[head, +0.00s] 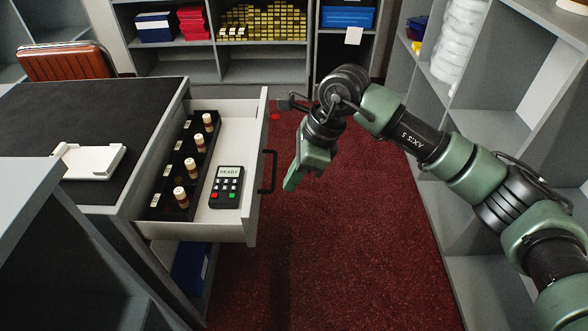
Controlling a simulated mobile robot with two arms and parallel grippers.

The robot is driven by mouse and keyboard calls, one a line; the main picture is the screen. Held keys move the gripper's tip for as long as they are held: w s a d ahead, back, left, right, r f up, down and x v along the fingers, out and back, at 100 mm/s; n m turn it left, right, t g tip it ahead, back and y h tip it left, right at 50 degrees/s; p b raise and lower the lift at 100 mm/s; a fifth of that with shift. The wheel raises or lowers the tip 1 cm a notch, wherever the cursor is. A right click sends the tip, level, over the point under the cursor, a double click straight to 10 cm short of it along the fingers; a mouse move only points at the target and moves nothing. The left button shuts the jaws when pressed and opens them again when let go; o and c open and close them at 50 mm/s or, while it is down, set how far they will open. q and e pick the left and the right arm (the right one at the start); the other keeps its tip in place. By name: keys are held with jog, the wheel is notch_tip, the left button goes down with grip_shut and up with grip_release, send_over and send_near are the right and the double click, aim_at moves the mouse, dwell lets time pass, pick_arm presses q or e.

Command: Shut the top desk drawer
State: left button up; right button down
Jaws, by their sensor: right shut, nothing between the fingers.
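The top desk drawer (247,222) stands pulled out to the right from the dark-topped desk (92,110). Its front carries a black bar handle (267,172). Inside it are a black divided tray (172,207) with several small capped bottles and a card terminal (227,187) whose screen reads READY. My right gripper (290,186) points down over the red carpet, to the right of the drawer front and handle. It is shut and empty, and appears apart from the handle. My left gripper is not in view.
A white tray-like item (90,161) lies on the desk. A grey cabinet top (25,195) is at the near left. Shelves (490,115) line the right side. A brown case (65,62) stands behind the desk. Carpet (340,250) is clear between drawer and shelves.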

aim_at(265, 192)
jog(key=a+f, duration=0.4)
jog(key=shift+w+a+f, duration=0.1)
jog(key=shift+a+f, duration=0.1)
jog(key=shift+a, duration=0.7)
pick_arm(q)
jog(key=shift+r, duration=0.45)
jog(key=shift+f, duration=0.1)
